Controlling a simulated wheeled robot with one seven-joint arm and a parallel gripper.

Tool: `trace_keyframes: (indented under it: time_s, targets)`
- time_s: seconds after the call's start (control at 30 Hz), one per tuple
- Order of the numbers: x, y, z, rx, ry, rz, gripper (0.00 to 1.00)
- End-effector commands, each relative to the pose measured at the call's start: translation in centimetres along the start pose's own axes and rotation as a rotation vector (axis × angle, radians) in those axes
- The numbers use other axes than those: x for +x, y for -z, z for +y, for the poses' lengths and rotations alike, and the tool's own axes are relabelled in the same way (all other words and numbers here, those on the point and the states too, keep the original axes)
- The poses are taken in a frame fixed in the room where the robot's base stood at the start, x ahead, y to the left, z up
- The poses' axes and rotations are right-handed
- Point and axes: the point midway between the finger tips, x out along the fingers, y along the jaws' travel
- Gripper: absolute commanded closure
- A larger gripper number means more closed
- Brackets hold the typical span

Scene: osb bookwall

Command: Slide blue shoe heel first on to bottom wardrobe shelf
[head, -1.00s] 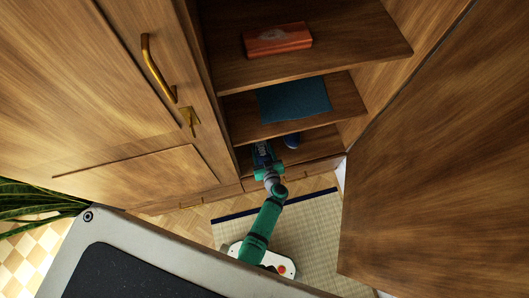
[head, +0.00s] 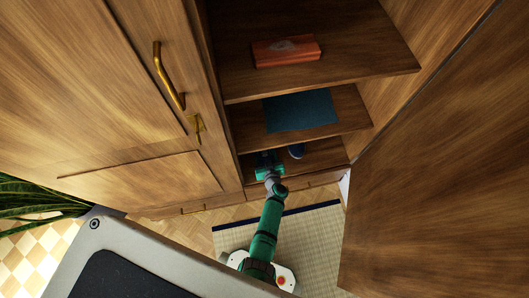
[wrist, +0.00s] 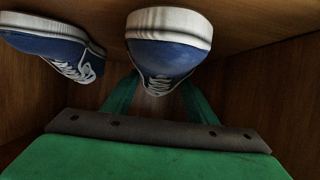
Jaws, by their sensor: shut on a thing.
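A blue shoe (wrist: 165,55) with a white sole and white laces is between the fingers of my gripper (wrist: 158,92) in the wrist view. Its rounded end faces the camera, and its sole is against or very close to the wooden shelf surface, which shows at the top of this view. My gripper is shut on it. In the head view my gripper (head: 268,165) is inside the bottom wardrobe shelf (head: 322,158), at its left part, and hides the held shoe. A second blue shoe (head: 297,151) stands on that shelf to the right; it also shows in the wrist view (wrist: 50,45), at the left.
Above are a shelf with a folded teal cloth (head: 300,110) and a shelf with an orange-red box (head: 286,51). The wardrobe's left side wall is close to my gripper. An open door (head: 440,190) stands at the right. A straw mat (head: 310,245) lies in front.

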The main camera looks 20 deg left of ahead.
Motion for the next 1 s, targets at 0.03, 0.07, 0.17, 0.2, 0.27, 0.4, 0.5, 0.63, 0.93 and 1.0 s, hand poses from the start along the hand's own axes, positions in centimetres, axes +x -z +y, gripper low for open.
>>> trace_keyframes:
  time_s: [0.03,0.07,0.17,0.2,0.27,0.4,0.5,0.63,0.93,1.0]
  targets:
    - [0.0,0.1,0.0,0.000,0.000,0.001,0.80]
    - [0.0,0.1,0.0,0.000,0.000,0.001,0.45]
    - [0.0,0.1,0.0,0.000,0.000,0.001,0.26]
    - [0.0,0.1,0.0,0.000,0.000,0.001,0.26]
    - [0.0,0.1,0.0,0.000,0.000,0.001,0.26]
    - [0.0,0.0,0.0,0.000,0.000,0.000,0.26]
    - [-0.1,0.0,0.0,0.001,0.000,0.001,0.26]
    - [-0.8,0.1,-0.1,0.003,-0.002,0.004,0.26]
    - [-4.8,0.1,-0.1,0.003,-0.003,0.003,0.26]
    - [-6.0,0.0,-0.1,0.002,-0.002,0.001,0.26]
